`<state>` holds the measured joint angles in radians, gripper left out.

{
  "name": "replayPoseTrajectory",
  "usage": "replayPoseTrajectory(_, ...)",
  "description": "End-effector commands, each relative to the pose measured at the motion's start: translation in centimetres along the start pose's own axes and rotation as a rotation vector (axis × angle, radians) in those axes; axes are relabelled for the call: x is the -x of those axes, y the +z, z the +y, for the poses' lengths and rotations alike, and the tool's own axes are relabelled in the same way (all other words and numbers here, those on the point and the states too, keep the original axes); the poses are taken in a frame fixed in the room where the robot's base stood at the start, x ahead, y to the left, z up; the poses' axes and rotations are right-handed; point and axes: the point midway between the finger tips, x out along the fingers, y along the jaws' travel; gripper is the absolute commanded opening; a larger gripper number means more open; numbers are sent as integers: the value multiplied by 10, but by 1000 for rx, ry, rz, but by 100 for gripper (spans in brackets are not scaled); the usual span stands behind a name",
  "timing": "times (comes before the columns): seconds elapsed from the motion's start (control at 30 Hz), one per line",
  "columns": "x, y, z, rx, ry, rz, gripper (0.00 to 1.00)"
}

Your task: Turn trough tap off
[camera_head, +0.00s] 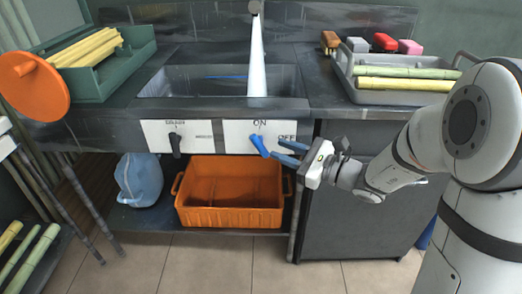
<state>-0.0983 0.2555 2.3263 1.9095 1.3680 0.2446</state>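The blue tap lever (260,145) is on the white front panel (236,136) of the sink unit, under the "ON" label and left of the "OFF" label. It slants from upper left to lower right. My gripper (283,153) is just right of the lever, its blue fingers pointing left and apart from each other. Nothing shows between the fingers, and I cannot tell whether they touch the lever. A white stream of water (256,60) falls from the spout into the dark sink trough (190,82).
A black lever (175,143) is on the panel's left part. An orange crate (230,217) and a blue jug (139,179) stand on the shelf below. A grey tray (343,72) with cane is at right, a green bin (96,84) at left. The floor in front is clear.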

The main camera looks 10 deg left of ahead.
Motion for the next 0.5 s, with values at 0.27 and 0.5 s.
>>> replayPoseTrajectory(0.27, -46, -1, 3, 3, 7, -2, 27)
replayPoseTrajectory(0.5, -65, 0, 2, 1, 4, 1, 27)
